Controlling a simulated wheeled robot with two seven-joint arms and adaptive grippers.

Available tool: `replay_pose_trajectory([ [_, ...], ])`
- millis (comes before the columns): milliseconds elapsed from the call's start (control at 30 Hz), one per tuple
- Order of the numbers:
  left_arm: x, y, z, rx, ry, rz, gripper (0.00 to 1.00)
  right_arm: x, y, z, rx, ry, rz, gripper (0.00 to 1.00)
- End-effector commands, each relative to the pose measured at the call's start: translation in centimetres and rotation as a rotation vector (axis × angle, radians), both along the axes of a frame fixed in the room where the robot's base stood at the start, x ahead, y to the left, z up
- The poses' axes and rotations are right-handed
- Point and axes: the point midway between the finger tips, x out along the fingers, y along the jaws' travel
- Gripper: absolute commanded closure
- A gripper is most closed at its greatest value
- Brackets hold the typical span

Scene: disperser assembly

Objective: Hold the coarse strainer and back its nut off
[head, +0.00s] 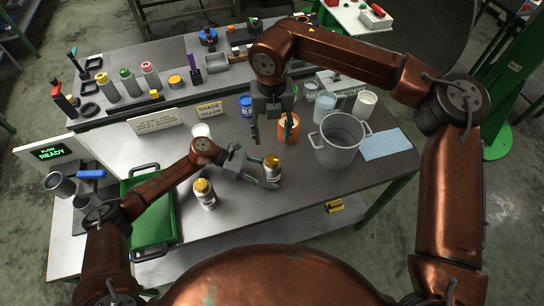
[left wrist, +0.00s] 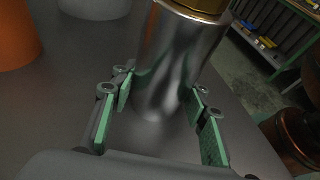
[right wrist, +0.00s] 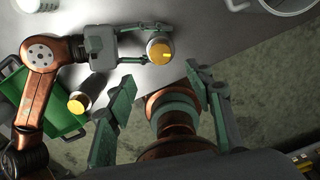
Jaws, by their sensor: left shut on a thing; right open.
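A steel strainer cylinder with a yellow-brass nut on top (head: 272,165) stands upright near the table's front edge. My left gripper (head: 268,181) is shut on its body. In the left wrist view the pads flank the shiny cylinder (left wrist: 168,62), with the brass nut's rim (left wrist: 205,5) above. A second steel cylinder with a yellow top (head: 204,194) stands to the left, ungripped. I cannot tell coarse from fine by looks. My right gripper (head: 270,135) is open and empty, pointing down, behind and above the held strainer. Its view shows the yellow nut (right wrist: 160,50) beyond the fingertips (right wrist: 160,80).
An orange cup (head: 288,128) stands beside my right gripper. A large grey pot (head: 340,140) and a blue cloth (head: 386,144) lie to the right. A green tray (head: 150,235) is at the left. Signs (head: 210,110) stand behind. The table between tray and strainers is clear.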

Motion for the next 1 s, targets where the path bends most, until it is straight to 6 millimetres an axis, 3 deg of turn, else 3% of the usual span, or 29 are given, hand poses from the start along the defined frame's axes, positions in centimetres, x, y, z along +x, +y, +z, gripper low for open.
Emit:
replay_pose_trajectory([
  [167, 0.1, 0.0, 0.0, 0.000, 0.000, 0.001, 0.99, 0.0, -0.1, -1.3, -0.002, 0.004, -0.026, 0.52],
  [700, 0.1, 0.0, 0.0, 0.000, 0.000, 0.001, 0.99, 0.0, 0.0, -10.6, 0.000, 0.002, -0.023, 0.52],
  [1000, 0.1, 0.0, 0.0, 0.000, 0.000, 0.001, 0.99, 0.0, 0.0, -12.0, -0.001, 0.000, -0.023, 0.52],
])
